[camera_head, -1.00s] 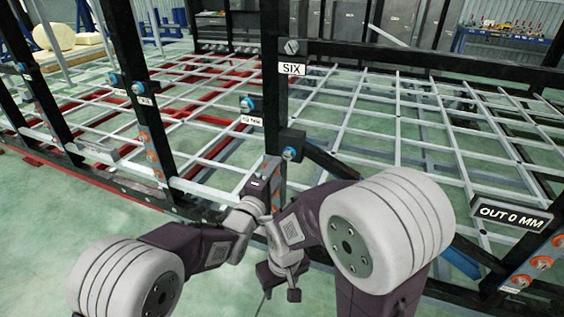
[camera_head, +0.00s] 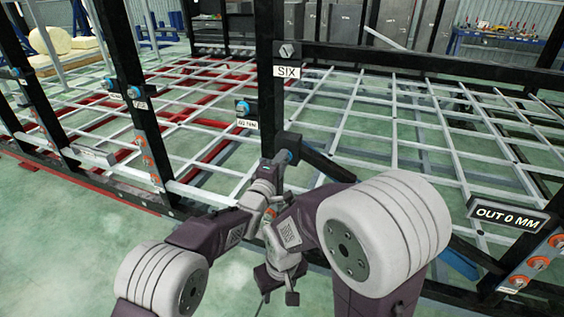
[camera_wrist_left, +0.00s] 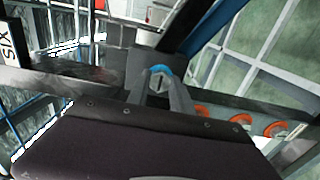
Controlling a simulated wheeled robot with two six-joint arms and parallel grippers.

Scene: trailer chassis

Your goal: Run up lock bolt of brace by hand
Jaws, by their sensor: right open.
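The brace (camera_head: 325,165) is a dark bar running down to the right from a black block (camera_head: 287,141) on the post labelled SIX. The blue-collared lock bolt (camera_head: 291,156) is at that block, partly hidden by my left gripper. My left gripper (camera_head: 277,163) is right at the bolt. In the left wrist view the bolt's blue collar (camera_wrist_left: 160,70) shows at the tips of the two grey fingers (camera_wrist_left: 160,85). Whether they press on it cannot be told. My right gripper (camera_head: 279,287) hangs lower, open and empty, pointing down.
The SIX post (camera_head: 270,90) stands just behind my left gripper. Another blue bolt (camera_head: 242,107) sits on a plate to its left. The OUT 0 MM sign (camera_head: 507,215) and orange-ringed bolts (camera_head: 539,263) are at the right. Light grid bars (camera_head: 395,120) fill the frame behind.

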